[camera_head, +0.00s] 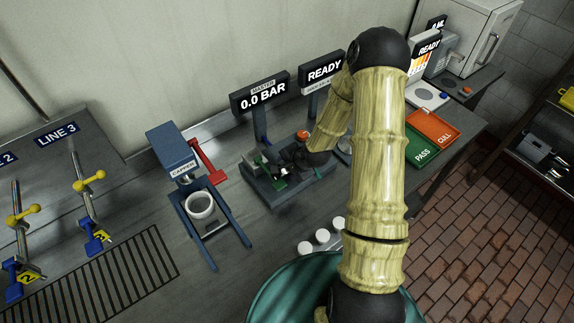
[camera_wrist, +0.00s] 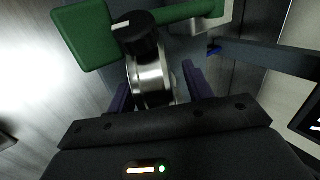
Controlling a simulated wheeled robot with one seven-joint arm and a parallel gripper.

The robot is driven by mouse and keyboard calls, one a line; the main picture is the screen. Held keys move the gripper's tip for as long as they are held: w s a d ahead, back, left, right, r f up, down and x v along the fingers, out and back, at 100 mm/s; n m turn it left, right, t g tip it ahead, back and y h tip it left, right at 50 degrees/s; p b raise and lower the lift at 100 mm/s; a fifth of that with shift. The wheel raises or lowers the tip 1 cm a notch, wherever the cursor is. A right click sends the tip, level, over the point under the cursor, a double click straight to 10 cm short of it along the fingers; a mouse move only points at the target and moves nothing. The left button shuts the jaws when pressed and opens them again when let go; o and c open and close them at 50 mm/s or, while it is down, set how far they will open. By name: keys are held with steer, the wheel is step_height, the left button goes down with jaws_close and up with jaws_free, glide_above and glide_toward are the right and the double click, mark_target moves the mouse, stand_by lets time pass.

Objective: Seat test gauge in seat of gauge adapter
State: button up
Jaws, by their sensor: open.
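My gripper (camera_head: 290,168) is low over the blue-grey base (camera_head: 262,195) in front of the "MASTER 0.0 BAR" display. In the wrist view my gripper (camera_wrist: 157,88) has its two dark purple fingers apart, on either side of a shiny metal cylindrical body (camera_wrist: 150,78). I cannot tell whether they touch it. A black knob with a white line (camera_wrist: 137,32) sits at the far end of that body, beside a green bar and block (camera_wrist: 84,36). I cannot tell which part is the test gauge or the adapter seat; my arm hides much.
A blue fixture (camera_head: 173,150) with a white ring (camera_head: 200,204) and a red handle (camera_head: 207,160) stands left. White round pieces (camera_head: 305,248) lie near the front. Green PASS (camera_head: 424,153) and orange CULL (camera_head: 433,126) trays lie right. Yellow-handled valves (camera_head: 90,184) are far left.

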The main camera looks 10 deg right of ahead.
stand_by(0.4)
jaws_close()
steer(key=shift+r, duration=0.15)
step_height(320, 180, up, 10)
steer(key=shift+f+b, duration=0.1)
steer(key=shift+b, duration=0.9)
